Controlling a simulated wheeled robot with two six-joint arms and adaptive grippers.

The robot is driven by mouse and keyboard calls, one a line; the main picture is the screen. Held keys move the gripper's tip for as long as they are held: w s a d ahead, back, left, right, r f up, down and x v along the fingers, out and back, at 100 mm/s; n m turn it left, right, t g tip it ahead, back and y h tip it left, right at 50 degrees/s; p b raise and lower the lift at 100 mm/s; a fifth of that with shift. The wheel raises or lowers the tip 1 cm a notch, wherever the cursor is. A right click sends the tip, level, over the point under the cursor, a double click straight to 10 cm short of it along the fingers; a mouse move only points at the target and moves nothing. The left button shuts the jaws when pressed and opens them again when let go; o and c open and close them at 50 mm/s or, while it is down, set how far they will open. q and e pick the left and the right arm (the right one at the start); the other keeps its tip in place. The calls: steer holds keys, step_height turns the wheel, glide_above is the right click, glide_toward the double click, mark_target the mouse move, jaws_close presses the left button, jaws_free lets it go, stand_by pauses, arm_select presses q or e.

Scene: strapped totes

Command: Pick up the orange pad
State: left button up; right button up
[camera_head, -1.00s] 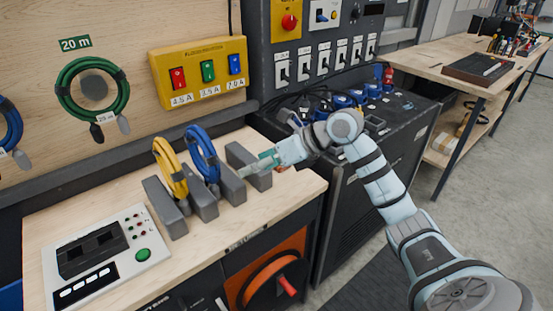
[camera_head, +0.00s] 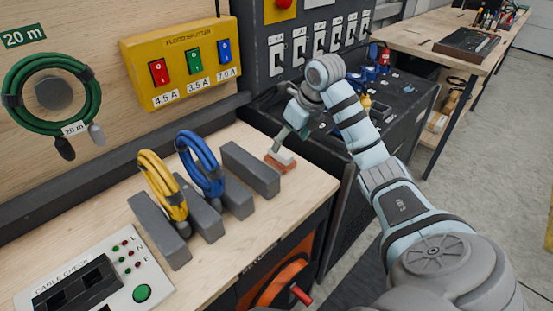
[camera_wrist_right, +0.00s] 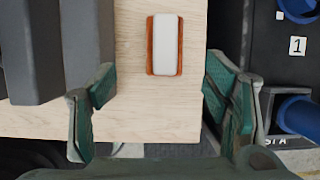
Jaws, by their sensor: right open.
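The orange pad (camera_head: 287,166) lies on the wooden bench top near its right end, just right of a grey divider block. In the right wrist view the pad (camera_wrist_right: 165,45) shows a white upper part with orange along both long sides. My right gripper (camera_head: 293,132) is above and close to the pad, pointing down. In the right wrist view its teal fingers (camera_wrist_right: 160,103) are spread wide and nothing is between them. The pad lies ahead of the fingertips, roughly midway across the gap. My left gripper is not in view.
Grey divider blocks (camera_head: 250,170) stand left of the pad, with a yellow cable coil (camera_head: 163,185) and a blue cable coil (camera_head: 198,165) between them. A cable-check panel (camera_head: 95,280) is at the front left. A black case (camera_head: 400,120) with blue connectors stands right of the bench.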

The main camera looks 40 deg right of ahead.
steer(key=x, duration=0.9)
steer(key=shift+w+d+f+b, duration=0.15)
steer(key=shift+w+d+b, duration=0.15)
steer(key=shift+b, duration=0.1)
steer(key=c, duration=1.2)
steer(key=shift+c, duration=0.2)
steer(key=shift+r, duration=0.2)
step_height(320, 180, up, 14)
steer(key=p, duration=0.3)
step_height(320, 180, up, 6)
steer(key=p, duration=0.5)
glide_above(282, 151)
steer(key=shift+w+a+f, duration=0.1)
steer(key=shift+w, duration=0.05)
